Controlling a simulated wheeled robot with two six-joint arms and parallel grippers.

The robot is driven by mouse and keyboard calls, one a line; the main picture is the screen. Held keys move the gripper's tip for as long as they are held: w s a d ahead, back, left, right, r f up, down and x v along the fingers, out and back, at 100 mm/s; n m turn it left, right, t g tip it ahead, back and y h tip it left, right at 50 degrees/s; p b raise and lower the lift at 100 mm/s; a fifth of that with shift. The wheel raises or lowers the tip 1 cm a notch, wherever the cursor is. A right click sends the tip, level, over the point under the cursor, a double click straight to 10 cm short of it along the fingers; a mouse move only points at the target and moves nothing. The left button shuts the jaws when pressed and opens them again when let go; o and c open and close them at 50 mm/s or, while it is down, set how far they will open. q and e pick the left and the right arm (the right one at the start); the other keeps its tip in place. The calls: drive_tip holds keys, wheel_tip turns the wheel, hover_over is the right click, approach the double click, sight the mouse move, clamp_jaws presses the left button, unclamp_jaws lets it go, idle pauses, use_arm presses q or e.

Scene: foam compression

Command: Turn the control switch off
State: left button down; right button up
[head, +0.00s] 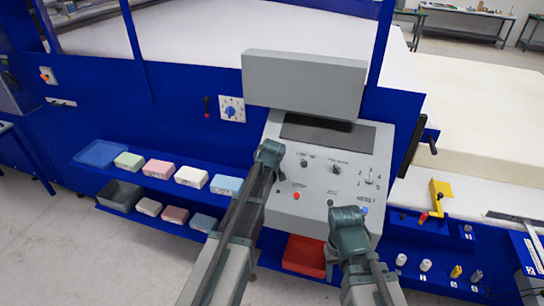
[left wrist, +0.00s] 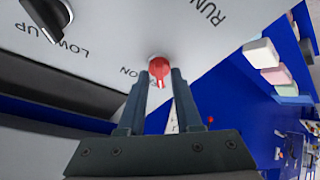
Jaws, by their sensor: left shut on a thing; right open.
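The control panel (head: 330,133) is a grey sloped console. In the left wrist view, a red rotary switch (left wrist: 159,68) with a pale pointer mark stands on the panel face, beside lettering ending in "ON". My left gripper (left wrist: 160,75) is shut on this red switch, one finger on each side. In the head view my left gripper (head: 270,150) is at the panel's upper left and hides the switch. The fingers partly cover the lettering, so I cannot read its setting. My right gripper (head: 347,215) is open and empty, near the panel's lower right.
A black knob (left wrist: 48,15) marked low and up sits near the red switch. A red button (head: 297,197) is lower on the panel. A grey screen housing (head: 304,82) rises behind it. A blue shelf (head: 150,180) with several coloured boxes is at left; a red bin (head: 304,256) is below.

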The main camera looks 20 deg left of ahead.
use_arm(q)
drive_tip(key=c, duration=0.9)
unclamp_jaws()
drive_tip(key=p+v, duration=0.9)
drive_tip(key=v, duration=0.5)
drive_tip(key=shift+f, duration=0.1)
